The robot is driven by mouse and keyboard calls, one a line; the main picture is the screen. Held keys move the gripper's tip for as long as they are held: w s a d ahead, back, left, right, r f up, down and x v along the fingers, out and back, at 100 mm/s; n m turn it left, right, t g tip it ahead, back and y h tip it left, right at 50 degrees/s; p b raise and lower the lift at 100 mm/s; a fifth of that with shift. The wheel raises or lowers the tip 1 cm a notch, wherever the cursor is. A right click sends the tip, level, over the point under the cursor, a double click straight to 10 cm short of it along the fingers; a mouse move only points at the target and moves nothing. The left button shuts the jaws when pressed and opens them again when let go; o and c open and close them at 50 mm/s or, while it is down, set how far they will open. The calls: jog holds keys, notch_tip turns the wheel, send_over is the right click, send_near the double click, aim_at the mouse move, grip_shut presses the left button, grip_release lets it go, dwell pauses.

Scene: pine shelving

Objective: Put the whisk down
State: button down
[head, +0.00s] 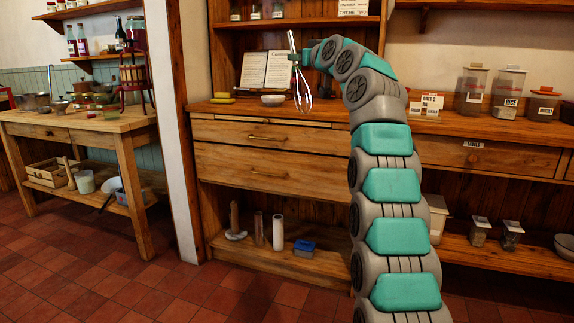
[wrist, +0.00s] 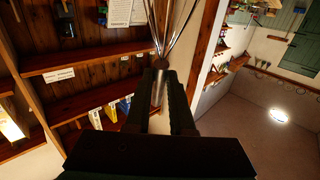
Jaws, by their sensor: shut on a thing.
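The whisk (head: 302,94) is metal and hangs with its wire loops downward, in front of the pine shelving. In the wrist view, the two dark fingers (wrist: 161,88) close around the shiny whisk handle, and the whisk wires (wrist: 166,28) fan out toward the top edge. The whisk touches nothing else that I can see.
On the counter, a pale bowl (head: 272,100) and yellow sponge-like items (head: 222,99) sit left of the whisk, with an open book (head: 265,70) behind. Labelled jars (head: 508,92) stand to the right. A wooden table (head: 95,122) with dishes is at the far left.

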jog(key=w+d+f+m+t+h, duration=0.1)
jog(key=w+d+f+m+h, duration=0.3)
jog(key=d+f, duration=0.7)
jog(key=w+d+f+m+t+h, duration=0.15)
jog(key=d+f+h, duration=0.35)
jog(key=d+f, duration=0.7)
jog(key=s+f+g, duration=0.1)
jog(key=s+f, duration=0.3)
jog(key=f, duration=0.8)
jog(key=s+a+f+y, duration=0.1)
jog(key=s+a+f, duration=0.5)
jog(key=a, duration=0.5)
jog(key=shift+s+n+y, duration=0.3)
jog(key=shift+s+n, duration=0.05)
jog(key=shift+s, duration=0.9)
